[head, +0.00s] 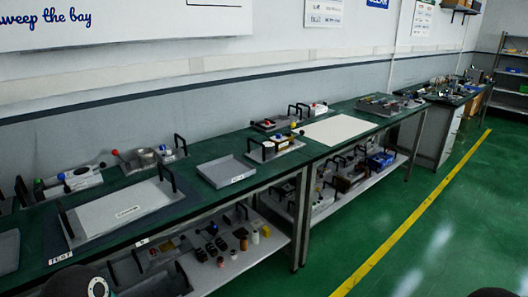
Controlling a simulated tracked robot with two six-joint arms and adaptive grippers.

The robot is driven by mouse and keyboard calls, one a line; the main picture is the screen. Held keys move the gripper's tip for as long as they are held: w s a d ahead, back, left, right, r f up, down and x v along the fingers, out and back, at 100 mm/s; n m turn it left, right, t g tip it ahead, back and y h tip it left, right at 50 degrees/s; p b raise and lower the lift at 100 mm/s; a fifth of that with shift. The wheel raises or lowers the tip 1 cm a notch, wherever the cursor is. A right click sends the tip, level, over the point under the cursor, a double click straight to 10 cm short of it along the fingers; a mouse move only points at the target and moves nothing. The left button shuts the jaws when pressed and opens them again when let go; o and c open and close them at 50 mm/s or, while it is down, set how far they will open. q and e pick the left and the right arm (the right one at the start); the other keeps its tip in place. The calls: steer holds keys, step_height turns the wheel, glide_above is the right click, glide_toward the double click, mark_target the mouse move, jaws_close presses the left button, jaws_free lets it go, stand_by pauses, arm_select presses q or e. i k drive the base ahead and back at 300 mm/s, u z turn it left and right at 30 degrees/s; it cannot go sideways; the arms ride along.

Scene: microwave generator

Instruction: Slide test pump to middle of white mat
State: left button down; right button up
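A white mat (340,129) lies flat and bare on the green bench top. Which device is the test pump I cannot tell for sure. A small unit on a grey base with black handles (276,149) stands left of the mat, near the front edge. All are apart from the middle of the mat. Neither of my grippers shows; only dark parts, probably mine, cut into the bottom edge.
An empty grey tray (226,171) sits left of the units. A pale board with black handles (122,207) lies on the near bench. Boxed parts (382,107) stand beyond the mat. Lower shelves hold several small items. The floor at right is clear.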

mark_target(272, 150)
steer(key=z, duration=0.45)
steer(key=i, duration=1.75)
steer(key=u, duration=0.3)
